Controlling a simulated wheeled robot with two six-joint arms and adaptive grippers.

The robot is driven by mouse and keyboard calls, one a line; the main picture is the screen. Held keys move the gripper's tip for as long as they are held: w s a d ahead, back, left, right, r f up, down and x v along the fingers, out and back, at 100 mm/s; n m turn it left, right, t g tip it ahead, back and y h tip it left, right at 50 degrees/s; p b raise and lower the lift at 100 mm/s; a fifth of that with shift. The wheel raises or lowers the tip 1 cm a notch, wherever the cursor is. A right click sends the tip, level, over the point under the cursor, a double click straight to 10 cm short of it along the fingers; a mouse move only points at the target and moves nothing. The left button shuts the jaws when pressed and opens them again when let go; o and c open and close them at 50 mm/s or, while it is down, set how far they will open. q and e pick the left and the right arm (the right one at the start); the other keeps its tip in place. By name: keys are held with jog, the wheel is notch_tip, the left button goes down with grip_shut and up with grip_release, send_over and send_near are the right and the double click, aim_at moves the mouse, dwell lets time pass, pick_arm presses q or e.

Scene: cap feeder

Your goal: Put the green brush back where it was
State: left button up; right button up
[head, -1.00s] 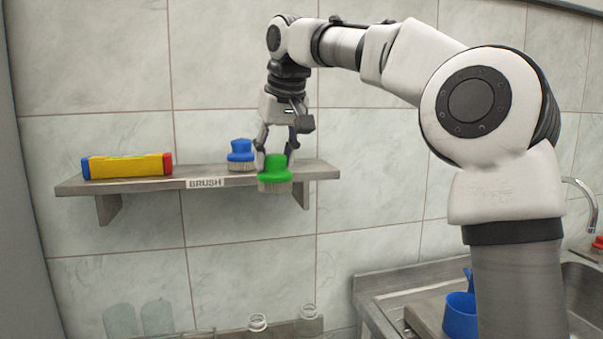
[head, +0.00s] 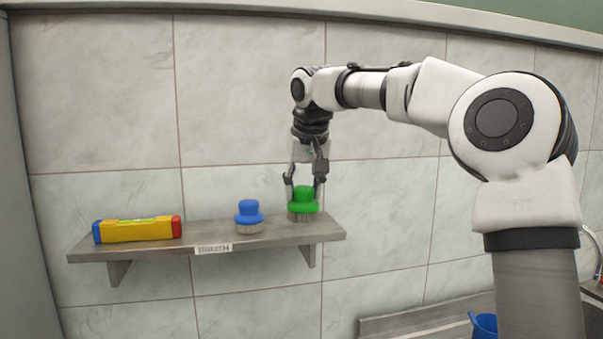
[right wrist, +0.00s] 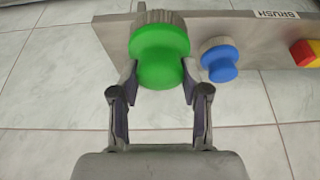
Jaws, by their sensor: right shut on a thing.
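The green brush (head: 304,201) is upright at the right end of the wall shelf (head: 283,238), bristles down. Its bristles appear to be at the shelf surface; I cannot tell for sure whether they touch it. My right gripper (head: 304,187) comes down from above and is shut on the brush's green knob. In the right wrist view the green brush (right wrist: 159,55) sits between the two fingers of the gripper (right wrist: 160,78). My left gripper is not in view.
A blue brush (head: 249,214) stands on the shelf to the left of the green one, with a gap between. A yellow box with blue and red ends (head: 138,230) lies further left. A label (head: 213,249) is on the shelf's front edge. A blue container (head: 484,325) is at lower right.

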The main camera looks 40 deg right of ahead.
jog(key=w+d+f+p, duration=0.1)
jog(key=w, duration=0.1)
jog(key=w+d+f+p, duration=0.1)
jog(key=w+d, duration=0.1)
jog(key=w+d+f+p, duration=0.1)
jog(key=w+d, duration=0.1)
jog(key=shift+w+d+f+p, duration=0.1)
jog(key=shift+w+f+p, duration=0.05)
jog(key=shift+f+p, duration=0.2)
jog(key=shift+f, duration=0.35)
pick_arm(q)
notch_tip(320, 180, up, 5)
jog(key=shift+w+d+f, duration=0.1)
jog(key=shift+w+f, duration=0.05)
pick_arm(e)
jog(key=shift+w+d+f, duration=0.1)
jog(key=shift+d+f, duration=0.05)
jog(key=shift+f, duration=0.05)
jog(key=o, duration=1)
jog(key=shift+o, duration=0.6)
jog(key=shift+r, duration=0.1)
